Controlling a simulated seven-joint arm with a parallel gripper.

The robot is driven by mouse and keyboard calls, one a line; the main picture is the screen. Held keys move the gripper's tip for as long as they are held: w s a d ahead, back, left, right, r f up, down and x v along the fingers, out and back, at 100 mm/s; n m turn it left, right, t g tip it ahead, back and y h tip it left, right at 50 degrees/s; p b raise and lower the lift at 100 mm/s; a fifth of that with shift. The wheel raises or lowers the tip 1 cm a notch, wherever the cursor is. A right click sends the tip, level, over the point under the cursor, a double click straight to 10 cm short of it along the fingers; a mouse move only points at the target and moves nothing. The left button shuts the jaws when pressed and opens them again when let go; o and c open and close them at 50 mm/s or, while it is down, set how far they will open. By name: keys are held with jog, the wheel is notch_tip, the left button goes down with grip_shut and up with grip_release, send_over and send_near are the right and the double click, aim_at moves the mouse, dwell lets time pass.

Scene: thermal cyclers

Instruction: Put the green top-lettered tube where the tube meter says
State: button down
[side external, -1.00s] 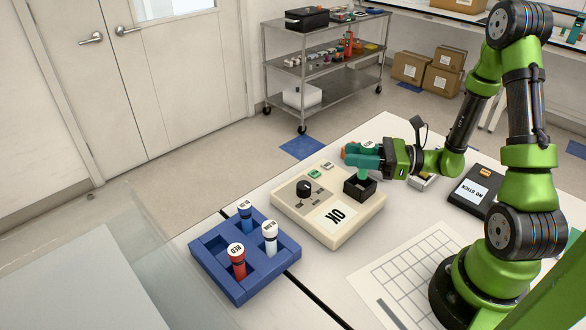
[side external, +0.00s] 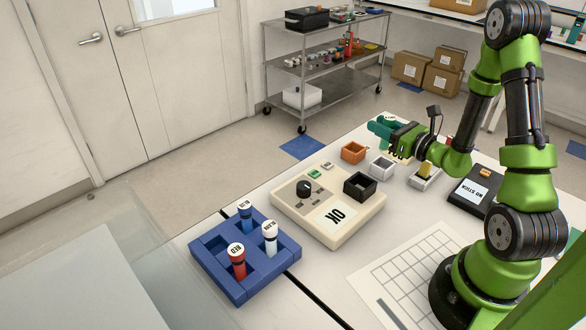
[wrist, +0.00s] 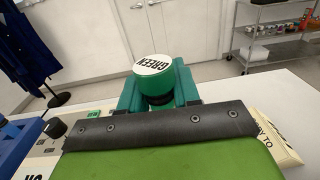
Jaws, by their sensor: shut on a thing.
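The green tube (wrist: 155,76) has a white top lettered GREEN. In the wrist view it stands between the teal fingers of my gripper (wrist: 158,90), which are shut on it. In the side view my gripper (side external: 383,130) is raised behind the orange and white cups, and the tube is hard to make out there. The tube meter (side external: 310,207) is a cream box with a black knob and a display that reads OK, inverted in the side view. Its black socket (side external: 361,186) is empty.
A blue rack (side external: 262,277) holds red, blue and white-capped tubes. A black NO STICK box (side external: 475,191) and a gridded sheet (side external: 408,269) lie nearer my base.

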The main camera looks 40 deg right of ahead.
aim_at(381, 149)
jog(key=shift+m+h, duration=0.4)
jog(key=shift+h, duration=0.2)
jog(key=shift+d+f, duration=0.25)
jog(key=shift+f, duration=1.05)
jog(key=shift+d+f, duration=0.2)
jog(key=shift+f, duration=1.15)
jog(key=shift+d+f, duration=0.25)
jog(key=shift+f, duration=1.05)
jog(key=shift+f, duration=0.1)
jog(key=c, duration=0.8)
grip_release()
jog(key=shift+f, duration=0.1)
jog(key=s, duration=0.7)
jog(key=shift+s+a, duration=0.3)
jog(key=shift+a, duration=0.1)
